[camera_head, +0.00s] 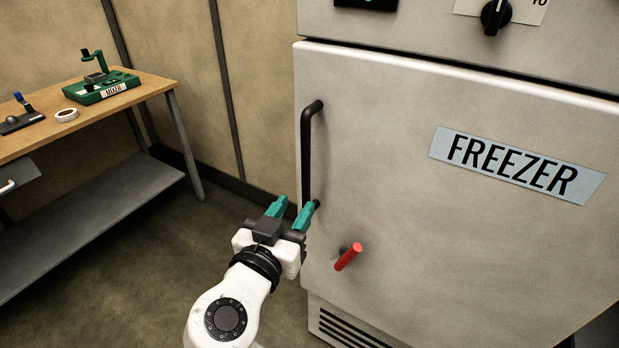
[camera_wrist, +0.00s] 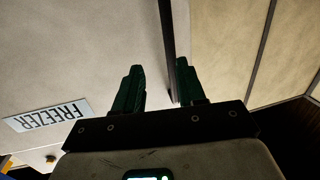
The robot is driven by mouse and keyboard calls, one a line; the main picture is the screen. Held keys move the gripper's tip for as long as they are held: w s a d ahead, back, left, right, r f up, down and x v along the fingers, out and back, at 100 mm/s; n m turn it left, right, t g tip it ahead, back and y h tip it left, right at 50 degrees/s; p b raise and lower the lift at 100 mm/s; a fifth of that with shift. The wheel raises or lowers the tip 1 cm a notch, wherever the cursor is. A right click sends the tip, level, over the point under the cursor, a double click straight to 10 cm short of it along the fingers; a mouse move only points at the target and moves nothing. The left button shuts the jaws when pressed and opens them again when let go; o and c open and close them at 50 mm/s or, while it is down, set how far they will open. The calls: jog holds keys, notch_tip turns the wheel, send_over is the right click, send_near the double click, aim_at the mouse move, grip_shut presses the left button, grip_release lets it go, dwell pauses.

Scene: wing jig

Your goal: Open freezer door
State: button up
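The freezer door (camera_head: 400,230) is a pale panel with a "FREEZER" label (camera_head: 517,165), and it looks closed. Its black vertical bar handle (camera_head: 306,150) is on the left side of the door. A red lever (camera_head: 348,257) sticks out below the handle. My gripper (camera_head: 292,207) has green fingers and is at the handle's lower end. In the wrist view my gripper (camera_wrist: 160,78) is open, fingers apart. There the handle (camera_wrist: 168,40) runs between the fingers, close to the right one. I cannot tell whether it touches that finger. The label (camera_wrist: 46,116) appears upside down.
A control panel with a black knob (camera_head: 496,14) is above the door. The floor (camera_head: 150,260) between bench and freezer is clear.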

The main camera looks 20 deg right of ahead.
aim_at(304, 171)
jog(key=x, duration=0.3)
jog(key=r+p+x, duration=0.1)
jog(key=x, duration=0.3)
jog(key=w+a+p+x, duration=0.1)
jog(key=x, duration=0.2)
jog(key=shift+w+d+r, duration=0.15)
jog(key=shift+w+r, duration=0.05)
jog(key=shift+r, duration=0.2)
grip_shut()
